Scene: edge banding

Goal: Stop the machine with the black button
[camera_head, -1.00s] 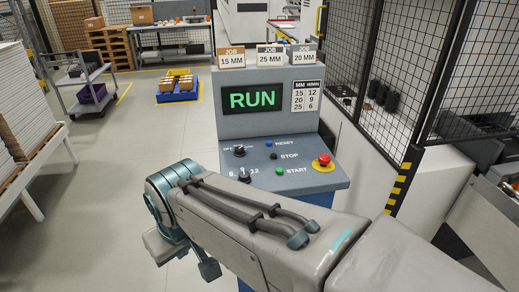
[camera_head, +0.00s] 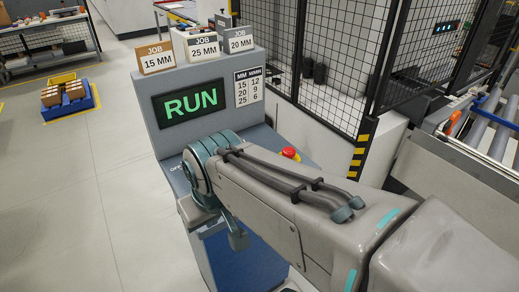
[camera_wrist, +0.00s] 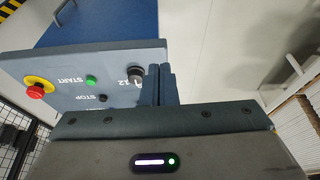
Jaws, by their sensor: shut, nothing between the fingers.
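The control console (camera_head: 140,95) stands left of centre in the head view, its screen (camera_head: 190,103) reading RUN in green. My arm hides most of its button panel there. The wrist view shows the panel (camera_wrist: 60,68) upside down. The black button (camera_wrist: 103,98) sits by the word STOP, near the green START button (camera_wrist: 91,80). A black knob (camera_wrist: 136,72) is close to my fingers. My gripper (camera_wrist: 160,72) is shut and empty, over the knob end of the panel, to the right of the black button in that view. Contact cannot be told.
A red emergency button (camera_wrist: 36,89) on a yellow base sits at the panel's far end; it also shows beside my arm in the head view (camera_head: 290,153). Job cards (camera_head: 202,46) stand on the console. A mesh fence (camera_head: 330,60) is behind right. Open floor (camera_head: 70,190) lies left.

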